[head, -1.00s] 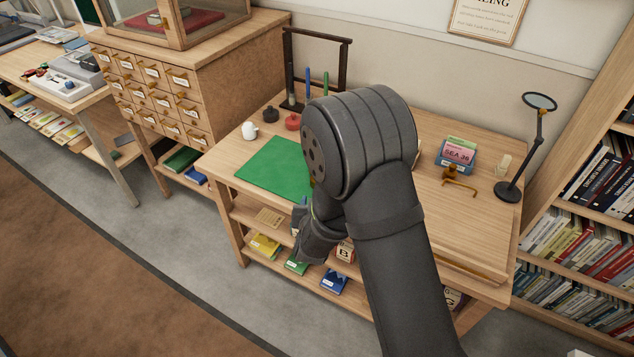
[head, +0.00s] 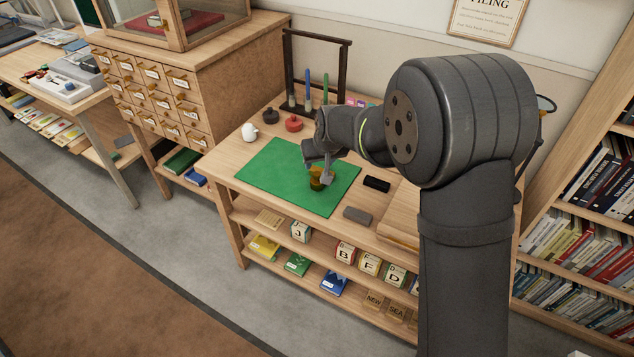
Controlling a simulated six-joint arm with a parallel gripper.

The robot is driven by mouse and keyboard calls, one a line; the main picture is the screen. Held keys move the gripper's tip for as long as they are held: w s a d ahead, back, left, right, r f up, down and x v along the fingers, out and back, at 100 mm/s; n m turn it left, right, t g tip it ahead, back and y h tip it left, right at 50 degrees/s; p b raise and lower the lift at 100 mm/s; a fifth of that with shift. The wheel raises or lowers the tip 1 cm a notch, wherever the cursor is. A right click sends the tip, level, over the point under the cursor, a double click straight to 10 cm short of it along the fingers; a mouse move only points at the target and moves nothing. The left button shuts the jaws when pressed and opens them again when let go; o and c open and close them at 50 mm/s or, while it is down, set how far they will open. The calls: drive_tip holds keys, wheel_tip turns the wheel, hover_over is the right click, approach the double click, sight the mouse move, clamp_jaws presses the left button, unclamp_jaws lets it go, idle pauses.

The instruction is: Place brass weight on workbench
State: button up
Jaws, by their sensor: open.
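The brass weight (head: 317,182) is a small dark-gold piece at the right part of the green mat (head: 275,172), which lies on the wooden workbench (head: 228,152). My gripper (head: 324,177) is over the mat, pointing down, with its fingers open right at the weight. One finger shows beside the weight and partly covers it. I cannot tell whether the fingers touch it. The weight seems to stand upright on the mat.
A black block (head: 376,184) and a grey block (head: 357,215) lie right of the mat. The mat's left half is clear.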

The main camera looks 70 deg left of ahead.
drive_tip(key=w+r, duration=0.1)
drive_tip(key=r, duration=0.1)
approach(318, 179)
drive_tip(key=shift+h, duration=0.4)
drive_tip(key=x, duration=0.4)
drive_tip(key=shift+a+f, duration=0.1)
drive_tip(key=shift+f, duration=0.25)
drive_tip(key=shift+a+x, duration=0.15)
drive_tip(key=shift+x, duration=1.4)
drive_tip(key=shift+a+x, duration=0.1)
drive_tip(key=shift+x, duration=1.5)
drive_tip(key=shift+r, duration=0.15)
drive_tip(key=shift+r, duration=0.1)
clamp_jaws()
